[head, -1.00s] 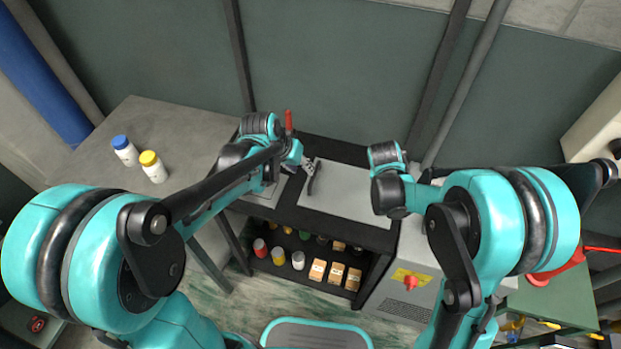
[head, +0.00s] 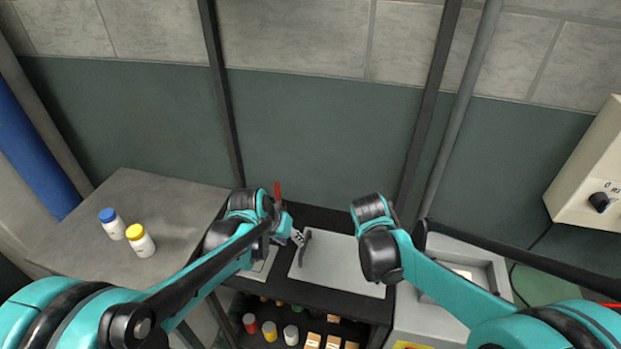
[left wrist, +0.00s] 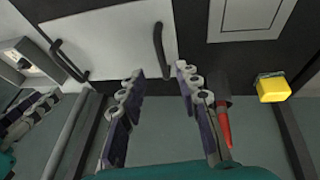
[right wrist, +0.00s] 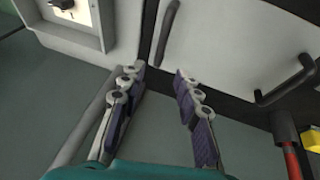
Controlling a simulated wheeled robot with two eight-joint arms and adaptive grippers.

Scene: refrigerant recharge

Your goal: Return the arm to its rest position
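My left arm reaches in from the left in the head view, its gripper (head: 297,237) over the dark workbench. In the left wrist view the left gripper (left wrist: 160,85) has its fingers spread, with nothing between them. My right arm comes in from the right in the head view; its gripper is hidden there behind its own wrist. In the right wrist view the right gripper (right wrist: 158,85) is spread and empty. Both grippers hang above the bench, near a pale panel (head: 335,265) with dark handles.
A blue-capped bottle (head: 112,224) and a yellow-capped bottle (head: 140,241) stand on the grey table (head: 170,205) at left. A red-handled item (head: 277,191) stands behind my left wrist. Boxes and jars fill the shelf (head: 290,330) below. A white control box (head: 590,170) is at right.

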